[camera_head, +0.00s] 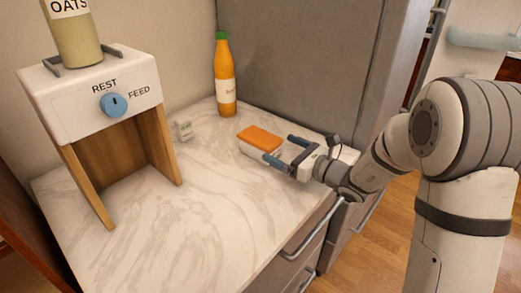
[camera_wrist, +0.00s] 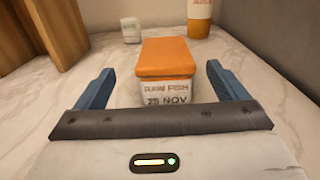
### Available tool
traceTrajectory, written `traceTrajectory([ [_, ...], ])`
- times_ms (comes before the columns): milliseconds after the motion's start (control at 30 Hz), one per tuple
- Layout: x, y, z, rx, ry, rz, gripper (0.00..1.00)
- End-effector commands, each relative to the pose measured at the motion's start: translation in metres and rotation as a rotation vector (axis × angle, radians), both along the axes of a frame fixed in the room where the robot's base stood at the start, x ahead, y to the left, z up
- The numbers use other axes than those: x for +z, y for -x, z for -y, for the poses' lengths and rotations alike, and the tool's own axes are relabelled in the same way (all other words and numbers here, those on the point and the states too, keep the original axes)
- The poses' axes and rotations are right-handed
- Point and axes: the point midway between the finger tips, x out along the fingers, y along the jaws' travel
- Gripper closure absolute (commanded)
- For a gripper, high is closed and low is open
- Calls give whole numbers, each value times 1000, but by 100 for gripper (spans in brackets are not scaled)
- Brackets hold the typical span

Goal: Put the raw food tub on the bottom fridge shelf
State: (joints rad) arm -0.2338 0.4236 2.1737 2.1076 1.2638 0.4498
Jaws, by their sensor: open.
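The raw food tub (camera_head: 260,138) is a white box with an orange lid, upright on the marble counter. In the wrist view the tub (camera_wrist: 167,75) has a label reading "RAW FISH" and "25 NOV". My gripper (camera_head: 279,149) is open, low over the counter, with its blue fingers pointing at the tub. In the wrist view my gripper (camera_wrist: 155,72) has one finger on each side of the tub's near end, with gaps on both sides. The grey panel (camera_head: 310,60) behind the counter may be the fridge's side; no fridge shelf is in view.
An orange juice bottle (camera_head: 224,78) stands behind the tub. A small white container (camera_head: 183,130) stands to its left. An oats dispenser (camera_head: 90,95) with a blue knob stands at the left. The front of the counter (camera_head: 190,225) is clear.

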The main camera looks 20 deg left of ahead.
Motion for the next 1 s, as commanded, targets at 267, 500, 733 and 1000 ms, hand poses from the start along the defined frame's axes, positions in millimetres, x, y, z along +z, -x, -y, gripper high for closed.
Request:
traceTrajectory([
  [267,-2,-13,-24,-12,-11,-9,7],
  [500,-4,-29,-54,-11,-11,-9,7],
  [733,-4,-36,-70,-14,-10,-8,7],
  [1000,-4,-36,-69,-15,-10,-8,15],
])
